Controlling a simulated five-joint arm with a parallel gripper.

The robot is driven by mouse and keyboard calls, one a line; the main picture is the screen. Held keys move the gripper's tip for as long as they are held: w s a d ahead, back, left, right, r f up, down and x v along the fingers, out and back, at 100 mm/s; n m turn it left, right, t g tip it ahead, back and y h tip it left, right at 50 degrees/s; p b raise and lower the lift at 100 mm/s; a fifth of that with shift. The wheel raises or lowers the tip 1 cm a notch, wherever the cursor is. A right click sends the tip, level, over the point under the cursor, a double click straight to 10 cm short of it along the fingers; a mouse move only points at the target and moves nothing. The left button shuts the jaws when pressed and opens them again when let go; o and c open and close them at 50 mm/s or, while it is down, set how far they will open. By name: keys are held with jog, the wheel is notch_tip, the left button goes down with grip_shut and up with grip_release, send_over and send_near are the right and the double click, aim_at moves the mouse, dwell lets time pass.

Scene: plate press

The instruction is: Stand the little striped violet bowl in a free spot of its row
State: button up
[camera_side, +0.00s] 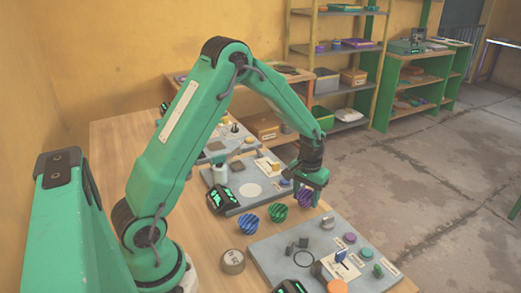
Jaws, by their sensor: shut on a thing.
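The little striped violet bowl (305,198) is at the right end of a line with a striped blue bowl (249,213) and a striped green bowl (278,212). My gripper (310,186) points down and is shut on the violet bowl. The bowl looks near table height, but I cannot tell whether it touches the table. The fingers hide part of its rim. The blue and green bowls stand on the wooden table, apart from the gripper.
A grey board (275,250) with knobs, a ring and coloured discs lies in front. Another grey board (246,176) with a white circle lies behind the bowls. A round labelled weight (232,262) stands left of the front board. Shelves (340,55) are farther back.

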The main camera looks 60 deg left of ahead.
jog(key=shift+f, duration=0.7)
jog(key=shift+f, duration=0.15)
jog(key=o, duration=0.8)
jog(key=shift+c, duration=0.2)
notch_tip(320, 180, up, 12)
jog(key=shift+r, duration=0.25)
